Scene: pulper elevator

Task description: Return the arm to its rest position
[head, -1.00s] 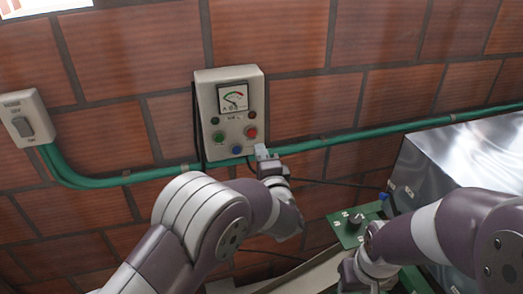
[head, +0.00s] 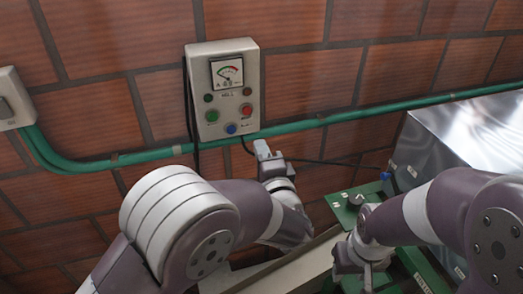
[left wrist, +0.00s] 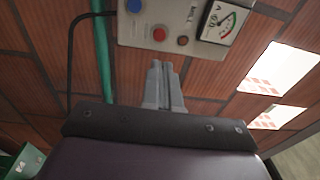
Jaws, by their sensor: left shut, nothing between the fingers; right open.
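My left gripper (head: 262,150) is shut and empty. It points up, just below and to the right of the grey control box on the brick wall, apart from its buttons as far as I can tell. The left wrist view also shows the shut fingers (left wrist: 162,85) below the box. My left arm is bent and raised across the lower left of the head view. My right gripper (head: 352,275) is low at the bottom of the head view, over green machinery. Its fingertips are partly cut off by the frame edge.
The control box (head: 222,90) has a dial, green, red and blue buttons. A green pipe (head: 290,128) runs along the wall below it. A switch (head: 12,98) is at the far left. A metal housing (head: 470,130) and a green panel with a black knob (head: 352,203) stand at right.

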